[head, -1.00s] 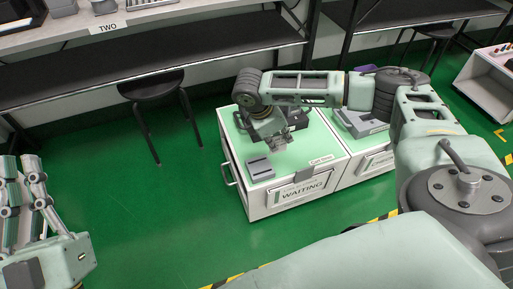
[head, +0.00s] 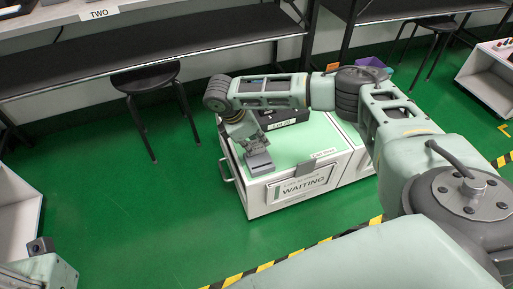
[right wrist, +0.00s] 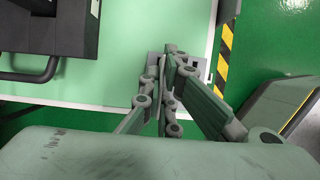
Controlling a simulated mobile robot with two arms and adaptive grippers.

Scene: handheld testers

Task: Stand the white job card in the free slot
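My right gripper (head: 254,147) is low over the grey slotted card block (head: 259,166) at the front left of the pale-green cabinet top. In the right wrist view its fingers (right wrist: 171,62) are close together above the grey block (right wrist: 197,66). The fingers and block overlap, so I cannot tell touching from apart. I cannot make out the white job card; anything thin between the fingers is hidden or edge-on. The block's slots are mostly covered. My left arm's end shows at the lower left of the head view; its fingers are out of view.
A dark tester (head: 284,118) stands behind the block; its handle (right wrist: 50,68) shows in the right wrist view. The cabinet front carries a WAITING sign (head: 303,187). A black stool (head: 146,78) stands back left. Green floor (head: 135,215) is clear on the left.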

